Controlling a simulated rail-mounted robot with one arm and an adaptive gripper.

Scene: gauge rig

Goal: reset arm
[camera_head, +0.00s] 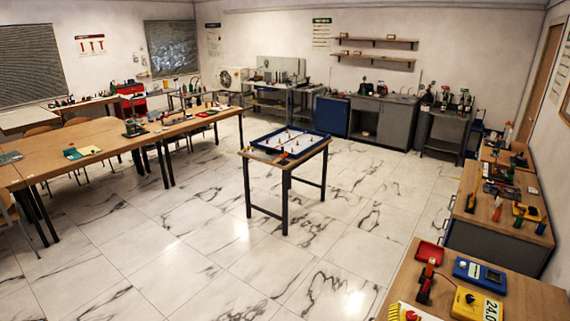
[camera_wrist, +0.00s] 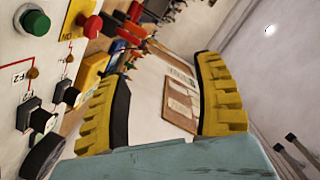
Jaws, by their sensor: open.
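My gripper (camera_wrist: 160,70) shows in the wrist view as two yellow ribbed fingers with dark inner pads, spread wide apart. Nothing is between the fingertips, and a pale wall with a brown-framed panel shows behind the gap. The gripper is open and empty. A pale blue-grey part of my gripper fills the bottom of that view. I cannot make out my arm or gripper in the head view.
A control panel (camera_wrist: 35,75) with a green button (camera_wrist: 35,22) and dark knobs is left of the fingers. In the head view, a small table (camera_head: 258,157) with a blue-rimmed board stands mid-floor. Benches line the walls; a red tray (camera_head: 429,250) sits at near right.

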